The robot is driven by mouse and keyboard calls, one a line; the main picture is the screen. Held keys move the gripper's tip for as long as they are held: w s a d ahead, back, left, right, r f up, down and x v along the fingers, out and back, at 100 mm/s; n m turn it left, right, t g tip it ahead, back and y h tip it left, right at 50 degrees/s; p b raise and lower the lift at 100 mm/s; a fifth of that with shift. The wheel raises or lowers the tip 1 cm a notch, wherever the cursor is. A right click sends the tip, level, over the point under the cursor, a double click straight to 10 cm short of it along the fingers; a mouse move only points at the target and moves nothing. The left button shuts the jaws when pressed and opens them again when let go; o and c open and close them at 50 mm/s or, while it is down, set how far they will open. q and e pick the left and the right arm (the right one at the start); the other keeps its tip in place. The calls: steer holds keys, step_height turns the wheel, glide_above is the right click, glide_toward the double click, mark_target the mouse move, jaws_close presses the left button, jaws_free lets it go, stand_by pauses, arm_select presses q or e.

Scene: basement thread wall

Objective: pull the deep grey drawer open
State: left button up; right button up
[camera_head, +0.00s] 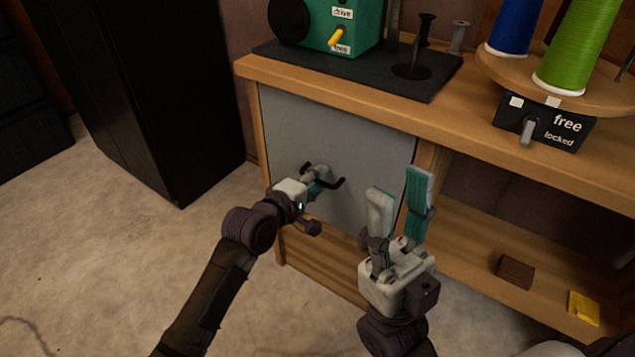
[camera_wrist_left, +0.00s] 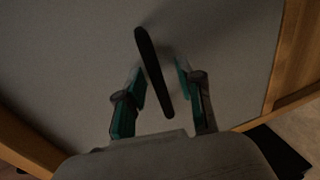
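The grey drawer front (camera_head: 345,135) sits in the wooden cabinet under the worktop and looks flush with the frame. Its black bar handle (camera_head: 333,182) is near the middle of the front. My left gripper (camera_head: 318,178) is at the handle. In the left wrist view, the handle (camera_wrist_left: 153,72) runs between the two fingers of my left gripper (camera_wrist_left: 160,88), with a gap on both sides. These fingers are apart and not closed on it. My right gripper (camera_head: 400,190) is open and empty, in front of the drawer's right edge, fingers pointing up.
On the worktop (camera_head: 460,115) stand a green machine (camera_head: 345,25) on a dark plate, and a round board with blue (camera_head: 512,25) and green (camera_head: 580,50) thread spools. An open shelf at right holds a brown block (camera_head: 515,271) and a yellow piece (camera_head: 583,308). A black cabinet (camera_head: 150,90) stands left; the floor between is clear.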

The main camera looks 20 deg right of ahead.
arm_select(q)
jaws_close()
steer(key=shift+s+a, duration=0.1)
stand_by(0.4)
